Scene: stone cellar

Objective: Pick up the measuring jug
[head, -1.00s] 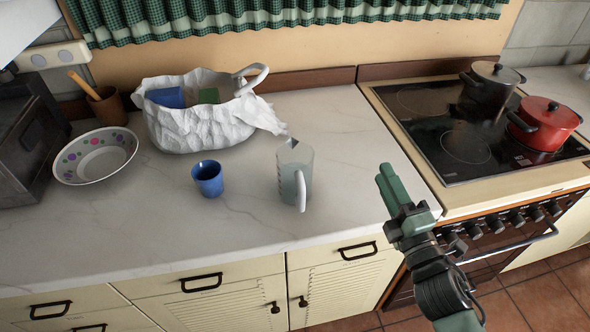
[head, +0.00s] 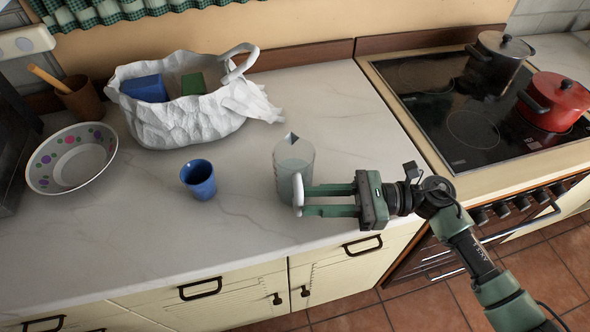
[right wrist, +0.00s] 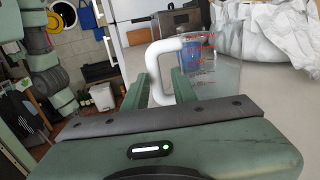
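The measuring jug (head: 293,160) is clear with a white handle and stands upright on the worktop. Its handle faces the front edge and my right gripper. My right gripper (head: 303,199) reaches in from the right, level and low, with its two fingers apart and their tips at the handle. In the right wrist view, the white handle (right wrist: 165,68) shows between the two open fingers (right wrist: 164,90), and the clear jug wall with red marks (right wrist: 205,65) lies just beyond. I cannot tell whether a finger touches the handle. My left gripper is not in view.
A blue cup (head: 199,179) stands left of the jug. Behind are a white crumpled bag (head: 185,120) with blue and green items, a dotted bowl (head: 72,158) and a brown pot (head: 85,100). The hob (head: 455,95) with a red pot (head: 553,102) is right.

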